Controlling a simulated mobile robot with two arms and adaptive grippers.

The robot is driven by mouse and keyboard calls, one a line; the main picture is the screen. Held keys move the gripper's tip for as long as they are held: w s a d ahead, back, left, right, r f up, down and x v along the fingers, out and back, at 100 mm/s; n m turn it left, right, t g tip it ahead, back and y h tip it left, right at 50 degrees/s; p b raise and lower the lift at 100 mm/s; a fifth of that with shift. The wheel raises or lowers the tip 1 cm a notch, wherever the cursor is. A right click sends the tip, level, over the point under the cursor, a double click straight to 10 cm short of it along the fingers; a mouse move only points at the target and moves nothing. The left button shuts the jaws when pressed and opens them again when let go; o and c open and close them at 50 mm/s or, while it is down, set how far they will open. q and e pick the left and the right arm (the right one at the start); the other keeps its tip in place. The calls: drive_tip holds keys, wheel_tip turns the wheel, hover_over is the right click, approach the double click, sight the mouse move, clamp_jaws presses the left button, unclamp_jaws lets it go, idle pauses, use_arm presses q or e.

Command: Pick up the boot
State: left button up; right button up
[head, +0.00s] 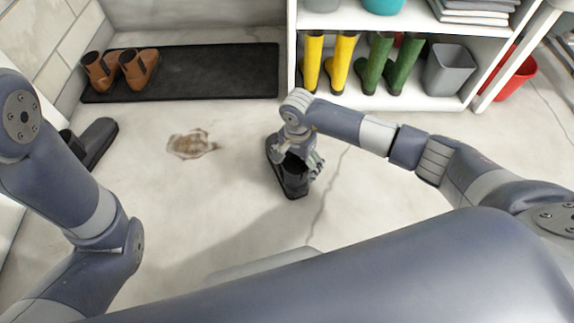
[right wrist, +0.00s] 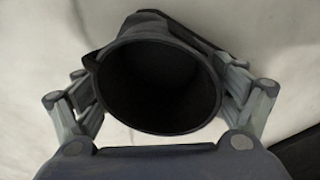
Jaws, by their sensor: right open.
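A black boot (head: 292,184) stands on the pale floor below my right gripper, partly hidden by it. In the right wrist view, the boot (right wrist: 160,88) shows its wide dark opening facing the camera. My right gripper (head: 298,157) is open, with one finger on each side of the boot's shaft. In the right wrist view, the fingers sit close to the shaft, and I cannot tell whether they touch it. My left arm comes in at the left, and its gripper is out of the picture.
Brown boots (head: 120,70) stand on a black mat (head: 215,72). A white shelf (head: 420,101) holds yellow boots (head: 327,63), green boots (head: 388,65) and a grey bin (head: 447,70).

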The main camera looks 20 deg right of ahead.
drive_tip(key=shift+c, duration=0.3)
drive_tip(key=c, duration=1.8)
drive_tip(key=shift+r, duration=0.1)
drive_tip(key=shift+r, duration=0.1)
